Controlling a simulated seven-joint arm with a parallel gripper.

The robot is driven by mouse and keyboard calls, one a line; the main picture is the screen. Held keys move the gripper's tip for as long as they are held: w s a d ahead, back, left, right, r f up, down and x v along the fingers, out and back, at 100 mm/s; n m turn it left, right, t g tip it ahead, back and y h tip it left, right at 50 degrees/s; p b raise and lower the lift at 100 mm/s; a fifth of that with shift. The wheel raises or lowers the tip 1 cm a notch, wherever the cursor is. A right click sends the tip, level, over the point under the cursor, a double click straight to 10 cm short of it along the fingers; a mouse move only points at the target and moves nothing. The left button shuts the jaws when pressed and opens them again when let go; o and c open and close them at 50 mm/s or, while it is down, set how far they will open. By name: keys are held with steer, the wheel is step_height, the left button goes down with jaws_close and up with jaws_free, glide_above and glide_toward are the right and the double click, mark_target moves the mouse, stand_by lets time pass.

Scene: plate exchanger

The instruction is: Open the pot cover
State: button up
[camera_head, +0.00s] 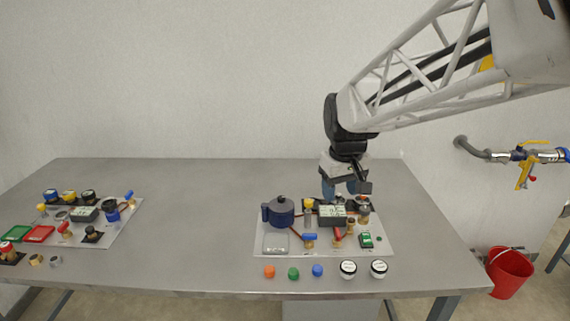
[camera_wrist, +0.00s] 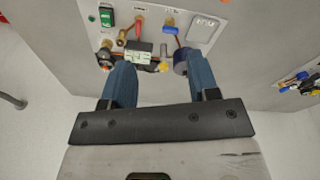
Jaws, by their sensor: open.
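The pot (camera_head: 280,213) is dark blue with a side handle on its left. It stands at the left back of the right-hand board (camera_head: 384,248). Its grey cover (camera_head: 281,203) with a dark knob sits on top. My gripper (camera_head: 343,188) is above the back of this board, to the right of the pot and apart from it. In the wrist view my gripper (camera_wrist: 158,62) has its two blue fingers spread, with nothing held between them. The pot (camera_wrist: 180,60) shows there beside the right finger, which hides part of it.
The board also carries a display box (camera_head: 332,216), a blue-handled valve (camera_head: 309,238) and a green switch (camera_head: 366,240). Coloured caps and white-topped jars (camera_head: 348,268) stand along the front. Another crowded board (camera_head: 120,228) lies at left. The middle of the table (camera_head: 195,215) is clear.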

steer(key=w+a+f+n, duration=0.1)
steer(key=w+a+f, duration=0.15)
steer(key=w, duration=0.35)
steer(key=w+a+f+n, duration=0.1)
steer(key=w+a, duration=0.2)
steer(key=w, duration=0.4)
steer(key=n+g, duration=0.1)
steer(key=n, duration=0.2)
glide_above(281, 197)
step_height(281, 197, down, 8)
steer(key=shift+d+f, duration=0.1)
steer(key=shift+w, duration=0.15)
steer(key=shift+f, duration=0.15)
steer(key=shift+f, duration=3.8)
jaws_close()
